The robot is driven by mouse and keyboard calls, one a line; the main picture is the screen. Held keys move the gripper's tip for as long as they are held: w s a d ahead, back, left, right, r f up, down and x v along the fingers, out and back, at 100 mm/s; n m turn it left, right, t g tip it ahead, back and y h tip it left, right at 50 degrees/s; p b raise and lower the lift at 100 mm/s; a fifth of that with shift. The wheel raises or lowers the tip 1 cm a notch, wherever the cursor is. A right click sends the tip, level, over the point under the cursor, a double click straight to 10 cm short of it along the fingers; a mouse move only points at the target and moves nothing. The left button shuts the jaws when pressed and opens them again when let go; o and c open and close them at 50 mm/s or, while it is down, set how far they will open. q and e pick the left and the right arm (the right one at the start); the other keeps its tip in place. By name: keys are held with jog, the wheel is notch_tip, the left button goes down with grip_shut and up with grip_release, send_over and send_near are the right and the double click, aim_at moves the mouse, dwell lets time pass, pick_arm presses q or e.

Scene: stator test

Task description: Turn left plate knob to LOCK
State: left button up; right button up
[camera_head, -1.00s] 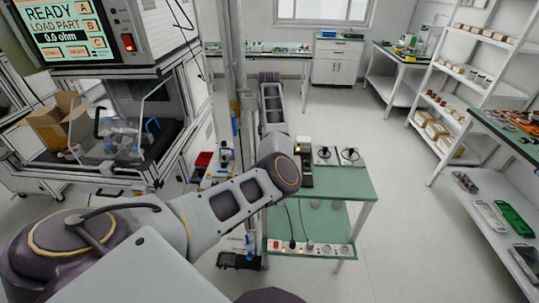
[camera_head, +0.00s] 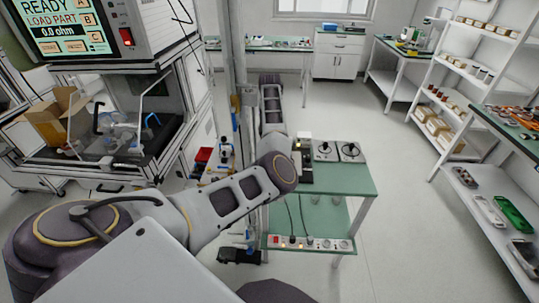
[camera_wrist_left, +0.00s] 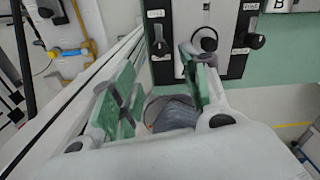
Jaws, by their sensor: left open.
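In the left wrist view, my left gripper (camera_wrist_left: 160,88) is open, with green pads on its two fingers. Past the fingertips is a dark plate (camera_wrist_left: 179,70) with white labels, on a green surface. A round middle knob (camera_wrist_left: 204,40) is close to the right finger, and a right knob (camera_wrist_left: 254,40) sits further right. The gap between the fingers looks empty. In the head view my left arm hides the gripper. My right gripper is not in view.
A green-topped bench (camera_head: 345,182) carries two round-dial devices (camera_head: 325,150) and a power strip (camera_head: 310,243) on its lower shelf. A test cabinet (camera_head: 90,165) stands left. White shelves (camera_head: 470,75) stand right. The floor (camera_head: 400,230) between is clear.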

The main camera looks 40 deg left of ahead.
pick_arm(q)
notch_tip(320, 180, down, 10)
jog(key=shift+r+p, duration=0.1)
jog(key=shift+p, duration=0.3)
jog(key=shift+f, duration=0.6)
pick_arm(e)
jog(key=shift+a+r, duration=0.5)
jog(key=shift+r, duration=0.05)
jog(key=shift+s, duration=0.1)
pick_arm(q)
jog(key=c, duration=0.9)
grip_shut()
pick_arm(e)
jog(key=shift+a, duration=0.25)
